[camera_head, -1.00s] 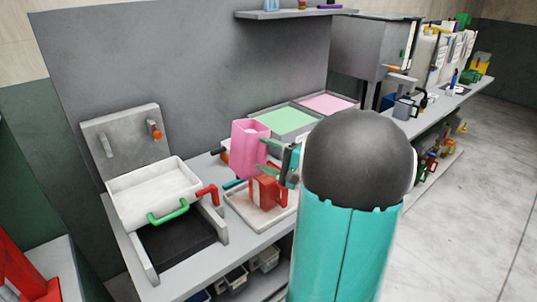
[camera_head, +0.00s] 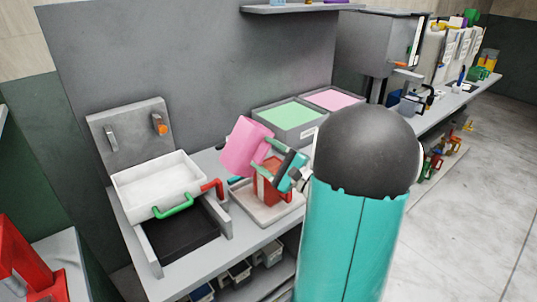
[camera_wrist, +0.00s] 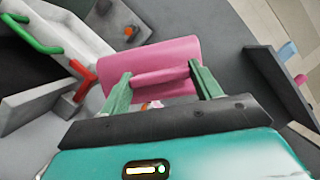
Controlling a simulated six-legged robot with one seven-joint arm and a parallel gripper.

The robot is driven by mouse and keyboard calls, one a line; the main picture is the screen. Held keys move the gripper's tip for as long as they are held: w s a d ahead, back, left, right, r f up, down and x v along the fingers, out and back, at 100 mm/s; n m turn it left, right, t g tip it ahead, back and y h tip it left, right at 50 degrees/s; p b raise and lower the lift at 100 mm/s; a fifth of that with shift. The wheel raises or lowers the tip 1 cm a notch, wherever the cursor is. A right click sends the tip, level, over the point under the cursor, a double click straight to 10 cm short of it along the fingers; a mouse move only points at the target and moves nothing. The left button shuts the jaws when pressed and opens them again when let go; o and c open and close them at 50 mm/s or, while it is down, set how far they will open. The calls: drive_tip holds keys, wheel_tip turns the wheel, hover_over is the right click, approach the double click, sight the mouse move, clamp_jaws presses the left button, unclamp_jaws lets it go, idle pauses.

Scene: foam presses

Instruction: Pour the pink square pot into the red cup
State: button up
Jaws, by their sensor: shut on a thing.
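The pink square pot (camera_head: 244,147) is held by my gripper (camera_head: 273,157) above the tray and is tilted, its top leaning to the right in the head view. In the wrist view the pot (camera_wrist: 170,55) lies across the picture, and my gripper (camera_wrist: 160,85) is shut on its bar-like handle. The red cup (camera_head: 268,187) stands in a pale tray (camera_head: 250,208), below and to the right of the pot. My gripper partly hides the cup. Whether anything has flowed out of the pot cannot be seen.
A white basin (camera_head: 160,185) with green and red handles sits at the left, over a dark press bed. Two trays, green (camera_head: 291,114) and pink (camera_head: 334,99), stand at the back. Several bins sit on the shelf below. A grey wall panel (camera_head: 180,60) rises behind.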

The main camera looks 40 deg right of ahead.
drive_tip(key=shift+a+f+m+t+h, duration=0.1)
drive_tip(key=shift+f+m+t+h, duration=0.2)
drive_tip(key=shift+m, duration=0.65)
drive_tip(key=shift+a+f+m+t+h, duration=0.1)
drive_tip(key=shift+f+m+t+h, duration=0.2)
drive_tip(key=shift+m, duration=0.6)
drive_tip(key=shift+a+f+m+t+h, duration=0.15)
drive_tip(key=shift+m+h, duration=0.25)
drive_tip(key=shift+m, duration=0.55)
drive_tip(key=shift+d+f+m+h, duration=0.1)
drive_tip(key=shift+f+m+h, duration=0.25)
drive_tip(key=shift+m, duration=0.35)
drive_tip(key=shift+f+m+h, duration=0.2)
drive_tip(key=shift+m+h, duration=0.25)
drive_tip(key=shift+m, duration=0.25)
drive_tip(key=shift+f+m, duration=0.25)
drive_tip(key=shift+m, duration=0.35)
drive_tip(key=shift+f+m+t+h, duration=0.25)
drive_tip(key=shift+m+h, duration=0.25)
drive_tip(key=shift+h, duration=0.1)
drive_tip(key=shift+d+f+m, duration=0.1)
drive_tip(key=shift+f+m, duration=0.15)
drive_tip(key=shift+m, duration=0.25)
drive_tip(key=shift+d+f+m+h, duration=0.1)
drive_tip(key=shift+f+m+h, duration=0.25)
drive_tip(key=shift+m, duration=0.25)
drive_tip(key=shift+d+f+m+h, duration=0.1)
drive_tip(key=shift+f+m+h, duration=0.1)
drive_tip(key=shift+m+h, duration=0.35)
